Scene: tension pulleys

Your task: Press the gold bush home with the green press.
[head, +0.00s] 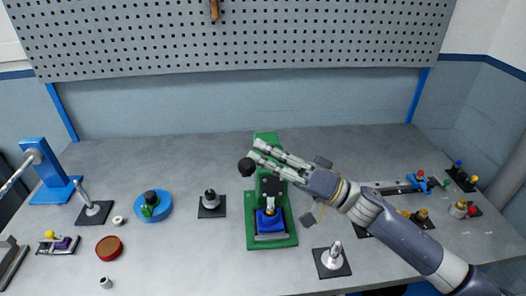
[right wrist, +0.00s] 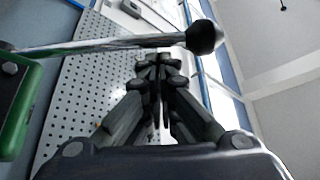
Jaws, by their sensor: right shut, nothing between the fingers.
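The green press (head: 251,238) stands in the middle of the bench. A blue block (head: 270,220) sits in its base, under the black head. A small gold piece (head: 270,206), probably the gold bush, shows on top of the block; how deep it sits is unclear. The press lever ends in a black knob (head: 247,167). My right gripper (head: 257,149) is shut and empty beside the lever, close to the knob. In the right wrist view the silver lever (right wrist: 100,45) and its knob (right wrist: 204,36) cross just beyond the shut fingertips (right wrist: 160,62); contact cannot be told.
A blue press-like stand (head: 38,165), a blue disc (head: 153,207) and a red disc (head: 109,246) are at the left. A dark pin on a plate (head: 210,203) is left of the press. A silver pin (head: 334,257) stands front right. Several small parts crowd the right side.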

